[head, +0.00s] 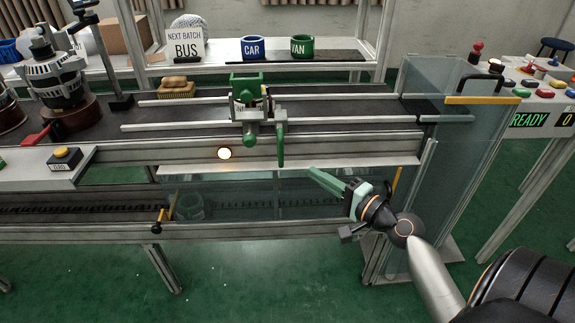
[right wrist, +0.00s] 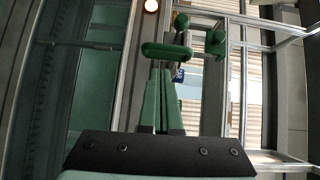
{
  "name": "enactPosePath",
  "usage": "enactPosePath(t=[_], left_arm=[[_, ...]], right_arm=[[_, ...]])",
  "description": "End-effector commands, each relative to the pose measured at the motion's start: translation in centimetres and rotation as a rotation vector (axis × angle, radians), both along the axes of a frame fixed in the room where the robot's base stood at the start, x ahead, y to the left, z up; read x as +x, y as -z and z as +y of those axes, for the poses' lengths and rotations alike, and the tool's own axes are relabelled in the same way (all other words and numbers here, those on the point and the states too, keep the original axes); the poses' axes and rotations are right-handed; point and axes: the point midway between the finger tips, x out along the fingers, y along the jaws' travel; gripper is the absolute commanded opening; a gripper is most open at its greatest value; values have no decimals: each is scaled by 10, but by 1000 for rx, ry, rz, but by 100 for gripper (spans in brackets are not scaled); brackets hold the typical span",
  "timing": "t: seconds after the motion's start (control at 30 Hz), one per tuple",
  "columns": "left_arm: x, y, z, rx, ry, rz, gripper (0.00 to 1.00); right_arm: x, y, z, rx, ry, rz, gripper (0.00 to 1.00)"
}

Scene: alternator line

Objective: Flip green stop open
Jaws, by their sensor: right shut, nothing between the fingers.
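The green stop (head: 247,95) is mounted on the conveyor's front rail in the head view, with a green block on top and a round knob below. Its green lever (head: 281,145) hangs down in front of the rail. In the right wrist view the lever (right wrist: 166,52) lies across the picture just beyond my fingertips, with round green ends beside it. My right gripper (head: 313,172) is shut and empty, below and to the right of the lever, pointing up-left. Its fingers (right wrist: 161,75) look close to the lever; contact cannot be told. My left gripper is not in view.
A lit round button (head: 224,153) sits on the front rail left of the stop. A clear panel (head: 455,150) with a yellow edge stands at the right. CAR (head: 252,47) and VAN (head: 301,46) rings stand on the shelf.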

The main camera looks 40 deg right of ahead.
Motion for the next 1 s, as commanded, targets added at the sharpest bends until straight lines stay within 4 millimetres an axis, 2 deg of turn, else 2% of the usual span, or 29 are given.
enactPosePath(t=[0.43, 0.57, 0.8, 1.0], left_arm=[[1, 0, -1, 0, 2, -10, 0], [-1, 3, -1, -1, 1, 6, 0], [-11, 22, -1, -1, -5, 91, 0], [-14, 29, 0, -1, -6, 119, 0]], right_arm=[[1, -6, -3, 37, 0, -21, 0], [6, -6, -2, 38, 0, -22, 0], [40, -7, 2, 37, 1, -24, 0], [72, -6, 7, 38, 1, -22, 0]])
